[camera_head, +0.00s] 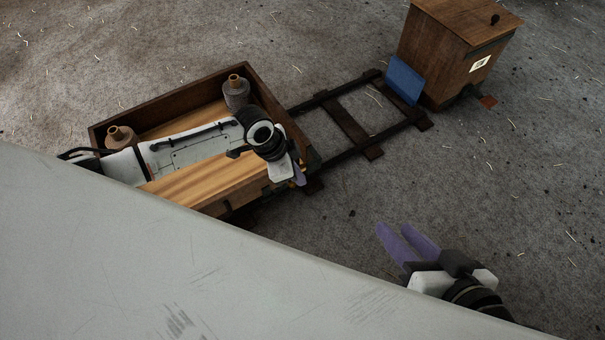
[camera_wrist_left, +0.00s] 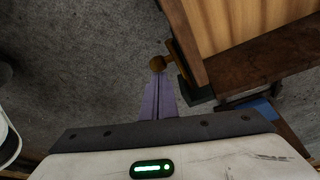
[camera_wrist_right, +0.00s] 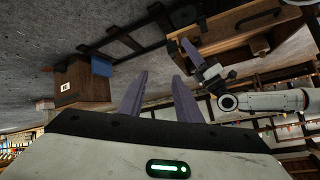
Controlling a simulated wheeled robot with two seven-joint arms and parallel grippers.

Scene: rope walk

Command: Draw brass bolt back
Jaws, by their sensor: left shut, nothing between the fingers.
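The brass bolt's round knob (camera_wrist_left: 157,63) shows in the left wrist view, at the end of the wooden cart. Its shank runs to a dark fitting on the cart's corner. My left gripper (camera_wrist_left: 160,80) is shut and empty, with its purple fingertips right at the knob; I cannot tell whether they touch. In the head view the left gripper (camera_head: 299,176) points down at the near right end of the wooden cart (camera_head: 170,101), and mostly hides the bolt. My right gripper (camera_head: 405,232) is open and empty over the floor; it also shows in the right wrist view (camera_wrist_right: 160,85).
Rails (camera_head: 346,122) run from the cart to a wooden cabinet (camera_head: 450,55) with a blue panel (camera_head: 405,80) leaning at its foot. Two spools (camera_head: 236,95) stand in the cart. A large pale surface (camera_head: 180,260) covers the lower left. The floor at right is open.

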